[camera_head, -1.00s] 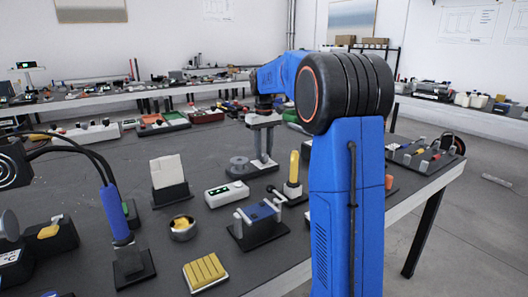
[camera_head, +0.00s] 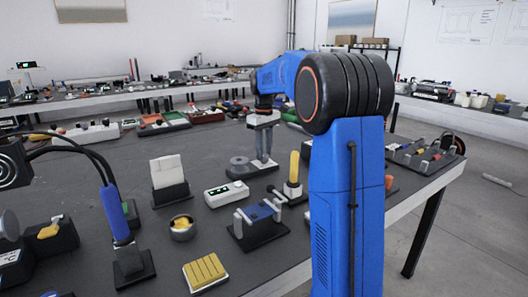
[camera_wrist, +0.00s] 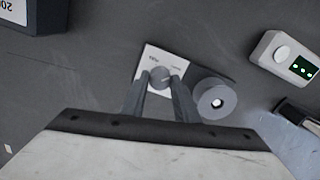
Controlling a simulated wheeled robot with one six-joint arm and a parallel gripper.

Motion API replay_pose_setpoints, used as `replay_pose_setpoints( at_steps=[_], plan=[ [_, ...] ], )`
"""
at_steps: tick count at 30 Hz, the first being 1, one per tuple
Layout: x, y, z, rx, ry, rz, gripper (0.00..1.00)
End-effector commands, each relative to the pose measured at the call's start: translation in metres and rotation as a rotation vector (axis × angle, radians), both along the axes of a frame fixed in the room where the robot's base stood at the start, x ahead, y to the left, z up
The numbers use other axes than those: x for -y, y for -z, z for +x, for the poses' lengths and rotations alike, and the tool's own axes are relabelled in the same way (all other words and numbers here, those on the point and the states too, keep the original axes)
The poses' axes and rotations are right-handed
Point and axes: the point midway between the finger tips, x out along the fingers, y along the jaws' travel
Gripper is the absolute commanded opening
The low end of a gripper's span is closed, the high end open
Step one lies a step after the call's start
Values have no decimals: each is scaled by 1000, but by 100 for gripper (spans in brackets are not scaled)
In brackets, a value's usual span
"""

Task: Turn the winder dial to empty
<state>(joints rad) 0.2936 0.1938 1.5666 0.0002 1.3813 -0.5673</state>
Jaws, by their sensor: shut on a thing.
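The winder (camera_head: 250,170) is a dark base on the workbench with a grey spool (camera_head: 240,163) at its left end. In the wrist view its white label plate (camera_wrist: 152,62) carries a small round grey dial (camera_wrist: 160,76); the spool (camera_wrist: 215,99) sits to the right of the plate. The print on the plate is too small to read. My gripper (camera_head: 263,158) points down at the winder. In the wrist view its fingertips (camera_wrist: 160,81) are shut on the dial, one on each side. The fingers hide part of the plate and dial. The dial's pointer cannot be made out.
A white box with a green display (camera_head: 226,194) stands just in front of the winder. A yellow-handled lever (camera_head: 293,175) is close to the right. A card holder (camera_head: 169,180) stands to the left. More devices fill the bench front. Some bare bench lies behind the card holder.

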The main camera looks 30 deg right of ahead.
Motion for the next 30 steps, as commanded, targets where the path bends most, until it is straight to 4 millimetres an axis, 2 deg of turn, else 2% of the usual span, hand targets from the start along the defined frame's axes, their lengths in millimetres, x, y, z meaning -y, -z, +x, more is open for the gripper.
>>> replay_pose_setpoints(
  at_steps=[1, 3, 12, 16, 20, 30],
  plan=[
    [0, -1, 0, 1, -1, -1, 35],
    [0, 0, 0, 1, 0, -1, 46],
    [0, -1, 0, 0, 0, -1, 46],
    [0, -10, 0, 1, 0, -1, 46],
    [0, -29, 1, 3, 0, -1, 46],
    [0, -97, 1, 3, 0, -1, 46]
  ],
)
